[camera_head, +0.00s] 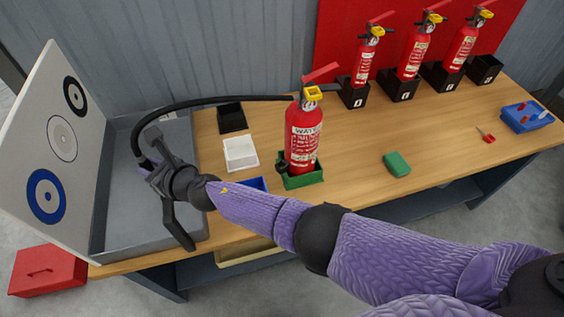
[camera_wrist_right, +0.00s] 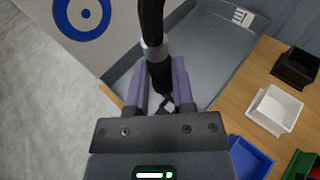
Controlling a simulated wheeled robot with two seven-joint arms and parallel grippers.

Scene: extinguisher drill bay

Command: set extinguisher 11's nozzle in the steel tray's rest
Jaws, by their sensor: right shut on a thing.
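A red extinguisher (camera_head: 303,135) with a yellow valve and a "WATER" label stands upright in a green holder (camera_head: 301,181) on the bench; I cannot read its number. Its black hose (camera_head: 215,100) arches left to my right gripper (camera_head: 149,167). In the right wrist view, the right gripper (camera_wrist_right: 162,82) is shut on the black nozzle (camera_wrist_right: 159,75), between its purple fingers. It holds the nozzle over the grey steel tray (camera_head: 125,217), which also shows in the wrist view (camera_wrist_right: 205,50). I cannot make out the tray's rest clearly; the gripper hides part of the tray. My left gripper is out of view.
A target board (camera_head: 66,130) stands along the tray's left side. Black (camera_head: 232,117), white (camera_head: 240,153) and blue (camera_head: 253,184) bins lie between tray and extinguisher. Several extinguishers stand in black holders at the back. A green block (camera_head: 396,164) and blue tray (camera_head: 527,117) sit right.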

